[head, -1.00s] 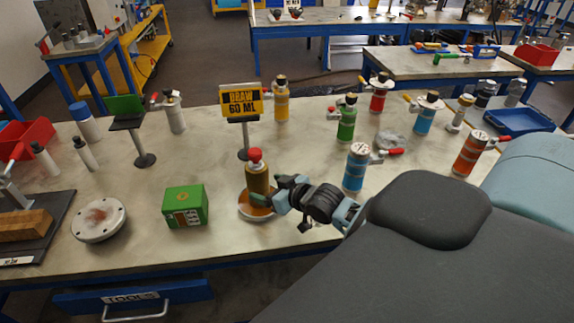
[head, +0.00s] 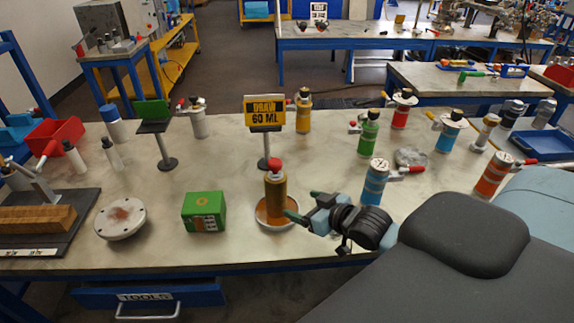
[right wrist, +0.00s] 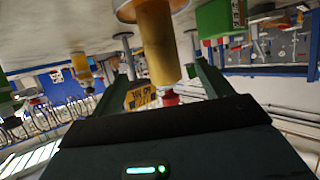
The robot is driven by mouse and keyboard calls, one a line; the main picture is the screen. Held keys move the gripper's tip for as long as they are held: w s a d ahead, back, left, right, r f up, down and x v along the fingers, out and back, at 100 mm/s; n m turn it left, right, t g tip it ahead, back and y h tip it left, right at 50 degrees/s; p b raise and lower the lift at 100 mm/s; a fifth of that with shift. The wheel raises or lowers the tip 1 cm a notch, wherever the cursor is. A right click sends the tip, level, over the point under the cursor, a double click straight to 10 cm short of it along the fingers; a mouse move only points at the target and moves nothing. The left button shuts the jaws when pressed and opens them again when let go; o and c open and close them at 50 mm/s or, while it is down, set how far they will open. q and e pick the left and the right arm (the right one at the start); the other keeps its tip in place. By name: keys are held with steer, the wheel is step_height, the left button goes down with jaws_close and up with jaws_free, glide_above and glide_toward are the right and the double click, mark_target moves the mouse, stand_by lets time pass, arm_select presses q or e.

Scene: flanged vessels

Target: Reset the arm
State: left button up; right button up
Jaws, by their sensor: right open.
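My right gripper (head: 304,207) is open and empty just right of an amber vessel with a red cap (head: 275,194). The vessel stands upright on a round orange-rimmed dish (head: 262,217). A small gap shows between the fingertips and the vessel. In the right wrist view, which is upside down, the amber vessel (right wrist: 153,42) appears beyond and between the spread fingers of my right gripper (right wrist: 163,75). My left gripper is not in view.
A yellow "DRAW 60 ML" sign (head: 264,112) stands behind the vessel. A green box (head: 204,211) and a round flange plate (head: 120,217) are to the left. A blue vessel (head: 375,181) stands close behind my right arm. Several other coloured vessels stand farther back.

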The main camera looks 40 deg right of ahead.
steer(key=s+a+f+g, duration=0.3)
steer(key=s+a+f, duration=0.1)
steer(key=s+f, duration=0.3)
steer(key=s+a+f+g, duration=0.1)
steer(key=s+a+g, duration=0.2)
steer(key=s, duration=0.6)
steer(key=s+a+f+g+h, duration=0.1)
steer(key=s+a+f+g, duration=0.15)
steer(key=s, duration=0.65)
steer(key=s+a+f+g, duration=0.1)
steer(key=s+a+g, duration=0.3)
steer(key=s, duration=0.5)
steer(key=w+a+f+t+y, duration=0.1)
steer(key=w+a+f+t, duration=0.1)
steer(key=w+f+t, duration=0.5)
steer(key=shift+a+f+n+t, duration=0.35)
steer(key=shift+f+t, duration=0.1)
steer(key=shift+f, duration=0.7)
